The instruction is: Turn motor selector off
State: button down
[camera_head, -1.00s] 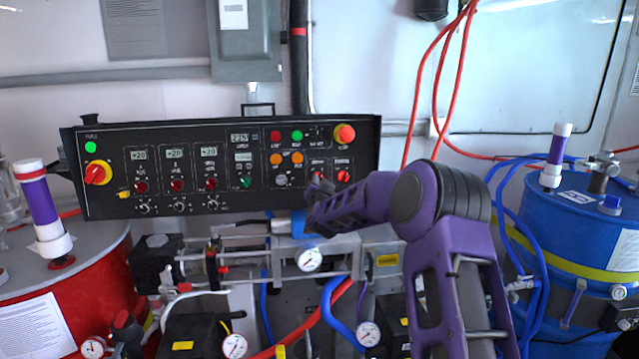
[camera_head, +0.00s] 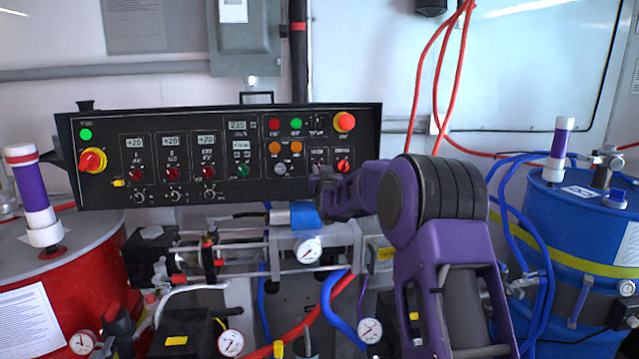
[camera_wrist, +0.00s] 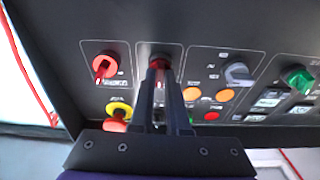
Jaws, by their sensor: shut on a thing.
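A black control panel (camera_head: 100,150) hangs on the back wall in the head view. Two red selector knobs sit at its lower right. The right-hand knob (camera_head: 343,167) is clear of my gripper and also shows at the left of the wrist view (camera_wrist: 104,66). My gripper (camera_head: 320,180) is at the left-hand knob. In the wrist view my gripper (camera_wrist: 160,70) has its two fingers close together, shut on this red selector knob (camera_wrist: 160,56). The fingers hide much of the knob, so I cannot tell its pointer direction. The labels are too small to read.
A grey selector (camera_wrist: 238,74) and a green knob (camera_wrist: 298,79) are beside the held knob. A red emergency button (camera_head: 344,121) is above. Gauges and hoses fill the space below. A red drum (camera_head: 75,300) stands left, a blue drum (camera_head: 590,235) right.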

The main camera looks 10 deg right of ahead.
jog(key=shift+d+r+n+y+b, duration=0.1)
jog(key=shift+n+y+b, duration=0.3)
jog(key=shift+n, duration=1.5)
jog(key=shift+d+n+y+b, duration=0.1)
jog(key=shift+n+y+b, duration=0.3)
jog(key=shift+n, duration=1.5)
jog(key=c, duration=0.9)
grip_release()
jog(key=shift+s, duration=0.1)
jog(key=s+d, duration=0.1)
jog(key=s, duration=1.6)
jog(key=shift+d, duration=0.4)
